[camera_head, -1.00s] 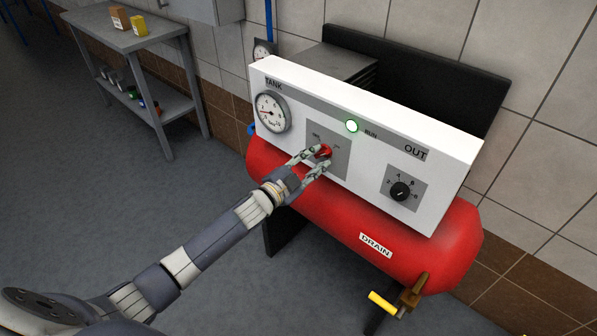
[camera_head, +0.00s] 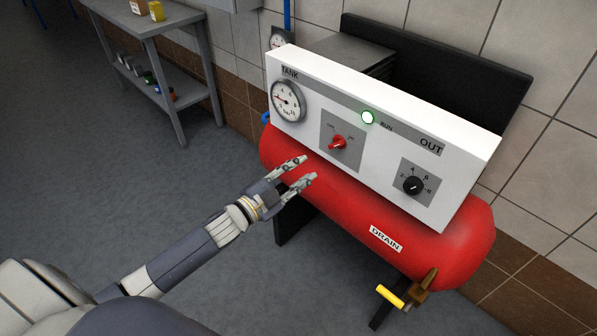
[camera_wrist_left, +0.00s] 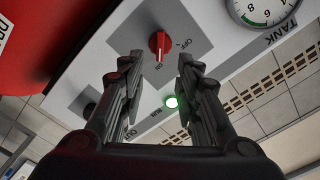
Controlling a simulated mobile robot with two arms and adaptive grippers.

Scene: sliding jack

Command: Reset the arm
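My left gripper (camera_head: 308,168) is open and empty in front of the red tank (camera_head: 345,213) and below the white control panel (camera_head: 300,127). It is apart from the red switch knob (camera_head: 338,143), which sits on a grey plate. In the left wrist view the two open fingers (camera_wrist_left: 157,72) stand apart, with the red knob (camera_wrist_left: 159,45) beyond them. The green RUN lamp (camera_head: 367,117) is lit. My right gripper is not in view.
The panel also has a tank gauge (camera_head: 287,100) and a black OUT dial (camera_head: 413,185). A brass drain valve with a yellow handle (camera_head: 390,296) is at the lower right. A grey shelf table (camera_head: 170,20) stands at the upper left. The floor on the left is clear.

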